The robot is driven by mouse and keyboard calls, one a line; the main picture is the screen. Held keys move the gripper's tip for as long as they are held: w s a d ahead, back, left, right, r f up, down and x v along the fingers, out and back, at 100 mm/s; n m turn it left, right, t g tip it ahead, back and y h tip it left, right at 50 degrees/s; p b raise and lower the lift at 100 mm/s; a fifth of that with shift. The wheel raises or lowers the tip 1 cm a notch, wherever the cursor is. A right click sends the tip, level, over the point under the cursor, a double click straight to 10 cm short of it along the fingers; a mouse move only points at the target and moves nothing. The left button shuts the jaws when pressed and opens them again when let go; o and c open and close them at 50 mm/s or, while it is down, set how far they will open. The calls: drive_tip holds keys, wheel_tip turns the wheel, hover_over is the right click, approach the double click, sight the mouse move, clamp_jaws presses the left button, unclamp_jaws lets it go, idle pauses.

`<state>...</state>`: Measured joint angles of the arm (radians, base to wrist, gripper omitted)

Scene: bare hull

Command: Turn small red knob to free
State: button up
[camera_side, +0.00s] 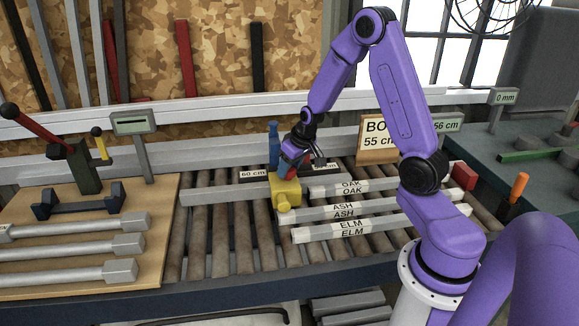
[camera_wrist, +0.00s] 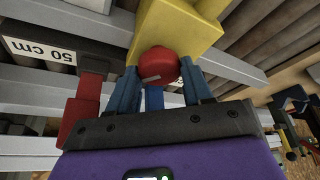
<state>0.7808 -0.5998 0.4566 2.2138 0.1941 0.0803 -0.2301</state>
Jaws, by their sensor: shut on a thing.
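The small red knob (camera_wrist: 158,62) is round, with a pale mark on its face, and sits against a yellow block (camera_wrist: 178,24) in the wrist view. The blue fingers of my gripper (camera_wrist: 160,76) are shut on the knob, one on each side. In the side view the yellow block (camera_side: 287,194) is on the rail above the rollers, and my gripper (camera_side: 296,156) is just above it. The knob cannot be told apart from the other red parts there. No marking for free is readable.
A red block (camera_wrist: 82,108) is left of my fingers in the wrist view, near a "50 cm" label (camera_wrist: 40,49). Bars marked OAK, ASH and ELM (camera_side: 345,210) lie right of the yellow block. A wooden board with grey bars (camera_side: 160,265) is at the left.

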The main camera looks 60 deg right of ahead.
drive_tip(key=shift+n+y, duration=0.8)
drive_tip(key=shift+n, duration=1.2)
drive_tip(key=o, duration=1)
drive_tip(key=shift+o, duration=0.2)
drive_tip(key=shift+r, duration=0.1)
drive_tip(key=v, duration=1.7)
drive_tip(key=shift+r, duration=0.1)
